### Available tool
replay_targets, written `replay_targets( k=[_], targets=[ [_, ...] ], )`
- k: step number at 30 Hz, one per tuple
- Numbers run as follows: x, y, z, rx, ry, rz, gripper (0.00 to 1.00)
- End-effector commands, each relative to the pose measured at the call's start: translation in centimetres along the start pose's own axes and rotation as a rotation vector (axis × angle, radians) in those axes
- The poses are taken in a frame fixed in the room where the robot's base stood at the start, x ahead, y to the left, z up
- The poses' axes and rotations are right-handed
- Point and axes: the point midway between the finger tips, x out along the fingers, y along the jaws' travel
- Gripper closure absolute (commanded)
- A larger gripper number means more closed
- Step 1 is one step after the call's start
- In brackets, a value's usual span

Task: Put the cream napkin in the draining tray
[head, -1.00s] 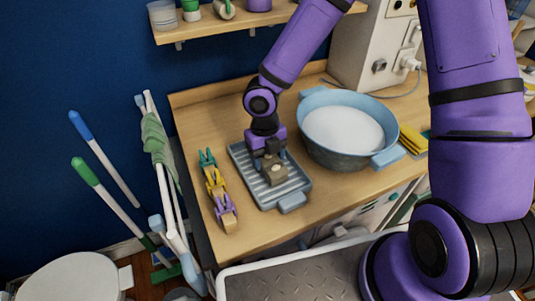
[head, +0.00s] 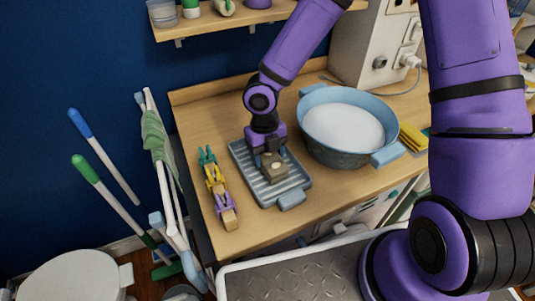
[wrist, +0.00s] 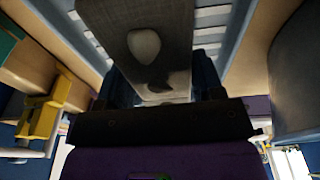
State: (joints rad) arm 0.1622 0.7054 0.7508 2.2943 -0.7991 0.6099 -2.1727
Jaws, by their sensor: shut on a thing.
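The draining tray (head: 298,183) is a grey-blue ribbed tray lying on the wooden worktop, left of the basin. My gripper (head: 268,155) points down over the middle of the tray. It is shut on the napkin (head: 276,173), a small folded block that looks grey-brown in the shade with pale round spots. In the wrist view the napkin (wrist: 160,25) shows woven cloth with a pale oval, between the dark fingers (wrist: 160,95). The tray's slats (wrist: 212,15) show behind it. I cannot tell whether the napkin touches the tray floor.
A blue basin (head: 310,140) with white contents stands close to the tray's right. Green, yellow and purple pegs (head: 215,175) on a wooden strip lie along the left. A yellow sponge or cloth (head: 413,138) lies right of the basin. A shelf (head: 235,22) hangs above.

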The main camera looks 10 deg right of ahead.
Motion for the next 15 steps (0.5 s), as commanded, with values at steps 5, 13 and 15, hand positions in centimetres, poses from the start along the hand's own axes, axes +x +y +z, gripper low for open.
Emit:
replay_targets(
  k=[5, 13, 15],
  targets=[
    [0.04, 0.01, 0.01, 0.000, 0.000, 0.000, 0.67],
    [0.29, 0.01, 0.05, 0.000, 0.000, 0.000, 0.67],
    [0.37, 0.01, 0.07, 0.000, 0.000, 0.000, 0.67]
  ],
)
